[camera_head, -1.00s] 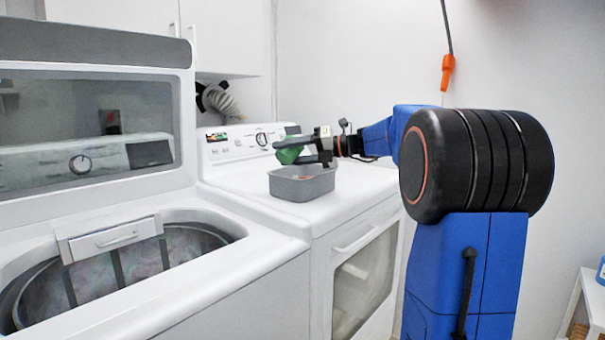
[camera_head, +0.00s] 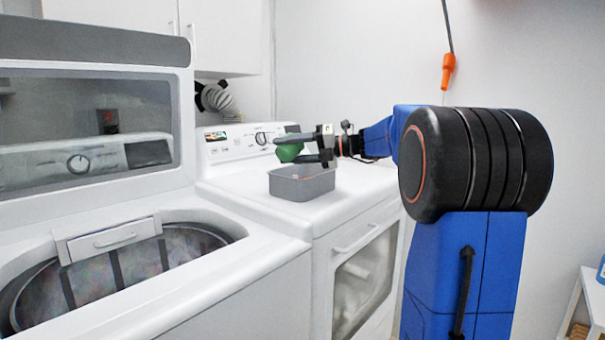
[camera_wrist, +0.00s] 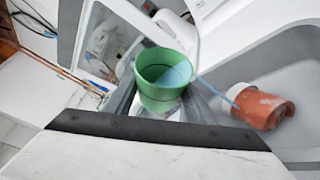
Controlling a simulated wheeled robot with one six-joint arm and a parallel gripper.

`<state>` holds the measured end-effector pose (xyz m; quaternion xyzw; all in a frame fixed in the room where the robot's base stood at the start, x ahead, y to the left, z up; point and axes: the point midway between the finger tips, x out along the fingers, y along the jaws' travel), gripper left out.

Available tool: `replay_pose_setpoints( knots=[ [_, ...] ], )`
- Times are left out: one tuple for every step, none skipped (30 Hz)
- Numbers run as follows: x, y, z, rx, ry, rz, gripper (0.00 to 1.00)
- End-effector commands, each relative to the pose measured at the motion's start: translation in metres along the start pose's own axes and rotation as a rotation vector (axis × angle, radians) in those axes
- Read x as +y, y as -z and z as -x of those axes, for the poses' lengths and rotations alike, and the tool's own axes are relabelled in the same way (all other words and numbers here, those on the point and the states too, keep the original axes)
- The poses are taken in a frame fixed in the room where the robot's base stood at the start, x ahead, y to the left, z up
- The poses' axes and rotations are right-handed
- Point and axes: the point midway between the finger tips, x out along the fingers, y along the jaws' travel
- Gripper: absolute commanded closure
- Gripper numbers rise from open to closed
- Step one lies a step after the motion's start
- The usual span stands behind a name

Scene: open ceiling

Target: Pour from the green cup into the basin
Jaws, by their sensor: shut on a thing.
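The green cup (camera_head: 289,153) is held tilted over the grey basin (camera_head: 303,190), which stands on the white machine's top. My gripper (camera_head: 298,149) is shut on the cup, with its dark fingers on either side. In the wrist view the green cup (camera_wrist: 162,84) shows its round mouth, and part of its inside looks bluish. The wrist view also shows part of the basin (camera_wrist: 288,66) to the cup's right.
A reddish-brown and white object (camera_wrist: 262,106) lies inside the basin. A top-loading washer (camera_head: 230,262) stands open at the left. The dryer's control panel (camera_head: 240,142) rises behind the basin. An orange hanging handle (camera_head: 448,71) is at the upper right.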

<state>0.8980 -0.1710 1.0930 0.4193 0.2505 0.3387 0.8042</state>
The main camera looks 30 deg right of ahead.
Motion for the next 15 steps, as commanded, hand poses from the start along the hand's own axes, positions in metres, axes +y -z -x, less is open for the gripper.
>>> replay_pose_setpoints(
  knots=[
    [0.0004,-0.0001,0.0007,-0.001,-0.002,-0.005,0.75],
    [0.0006,-0.0001,0.001,-0.002,-0.004,-0.008,0.75],
    [0.0008,-0.0001,0.0015,-0.003,-0.006,-0.012,0.75],
    [0.0009,-0.0002,0.0018,-0.003,-0.007,-0.015,0.75],
    [0.0011,-0.0002,0.0021,-0.004,-0.008,-0.018,0.75],
    [0.0013,-0.0001,0.0026,-0.005,-0.01,-0.022,0.75],
    [0.0015,-0.0001,0.0029,-0.005,-0.012,-0.025,0.75],
    [0.0016,-0.0001,0.0033,-0.005,-0.013,-0.027,0.75],
    [0.0018,0.0,0.0037,-0.006,-0.015,-0.031,0.75],
    [0.002,0.0,0.004,-0.006,-0.016,-0.034,0.75],
    [0.0021,0.0,0.0044,-0.007,-0.017,-0.037,0.75],
    [0.0023,0.0001,0.0048,-0.007,-0.019,-0.041,0.75],
    [0.0025,0.0002,0.0051,-0.008,-0.021,-0.044,0.75],
    [0.0026,0.0002,0.0055,-0.008,-0.022,-0.048,0.75],
    [0.0028,0.0003,0.0059,-0.009,-0.024,-0.052,0.75]
  ],
)
